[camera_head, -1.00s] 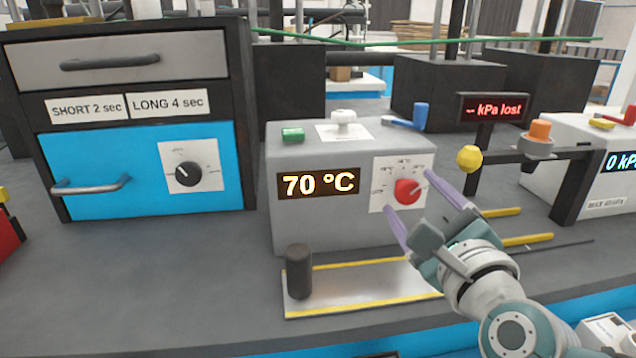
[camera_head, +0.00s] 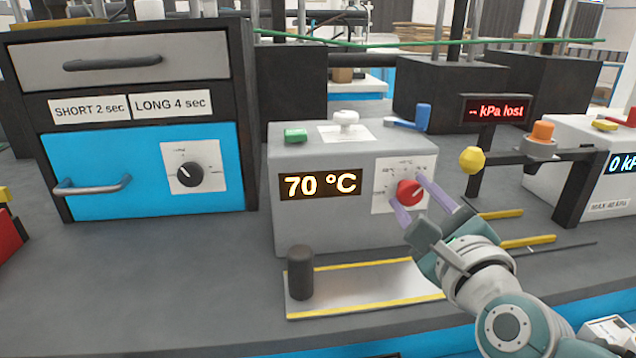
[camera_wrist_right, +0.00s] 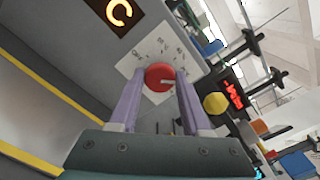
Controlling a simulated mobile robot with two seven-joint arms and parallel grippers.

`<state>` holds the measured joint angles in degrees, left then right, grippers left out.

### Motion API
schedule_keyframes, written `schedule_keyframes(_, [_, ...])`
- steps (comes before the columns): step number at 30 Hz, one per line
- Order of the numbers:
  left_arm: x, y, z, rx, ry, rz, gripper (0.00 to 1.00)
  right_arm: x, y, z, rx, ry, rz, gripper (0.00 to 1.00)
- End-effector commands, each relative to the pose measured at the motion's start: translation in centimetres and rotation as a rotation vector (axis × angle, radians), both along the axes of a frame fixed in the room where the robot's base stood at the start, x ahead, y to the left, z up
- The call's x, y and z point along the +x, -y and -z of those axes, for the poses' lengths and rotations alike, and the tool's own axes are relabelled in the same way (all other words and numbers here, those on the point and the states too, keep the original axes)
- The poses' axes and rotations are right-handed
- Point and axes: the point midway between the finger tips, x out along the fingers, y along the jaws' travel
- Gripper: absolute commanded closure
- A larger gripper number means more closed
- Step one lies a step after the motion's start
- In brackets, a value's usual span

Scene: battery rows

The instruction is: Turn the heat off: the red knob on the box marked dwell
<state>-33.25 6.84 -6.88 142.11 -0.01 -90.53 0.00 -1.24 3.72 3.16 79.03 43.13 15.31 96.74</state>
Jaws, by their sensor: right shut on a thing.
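The red knob (camera_head: 410,191) sits on a white dial plate (camera_head: 385,203) on the front of a grey box (camera_head: 330,225) whose display reads 70 °C. I can read no word "dwell" on this box. My right gripper (camera_head: 408,193) is shut on the red knob, one lilac finger on each side. The right wrist view shows the red knob (camera_wrist_right: 159,77) between the fingertips, with its white pointer line visible. The blue-fronted box (camera_head: 110,170) at left carries a black knob (camera_head: 189,173) and SHORT 2 sec and LONG 4 sec labels. My left gripper is not in view.
A yellow ball (camera_head: 471,160) on a dark arm is close right of my right gripper. A metal plate (camera_head: 375,292) with a dark cylinder (camera_head: 300,272) lies before the grey box. A red "kPa lost" display (camera_head: 496,110) stands behind.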

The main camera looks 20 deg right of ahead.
Motion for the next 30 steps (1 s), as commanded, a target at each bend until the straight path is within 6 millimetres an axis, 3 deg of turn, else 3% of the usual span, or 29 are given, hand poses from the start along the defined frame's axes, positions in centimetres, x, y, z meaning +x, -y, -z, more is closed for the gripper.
schedule_keyframes(16, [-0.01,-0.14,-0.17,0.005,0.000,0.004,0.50,0.00,0.00,-0.07,-0.074,-0.018,0.000,1.00])
schedule_keyframes(30, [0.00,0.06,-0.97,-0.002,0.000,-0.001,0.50,0.00,-0.01,-0.11,-0.457,-0.110,0.000,1.00])
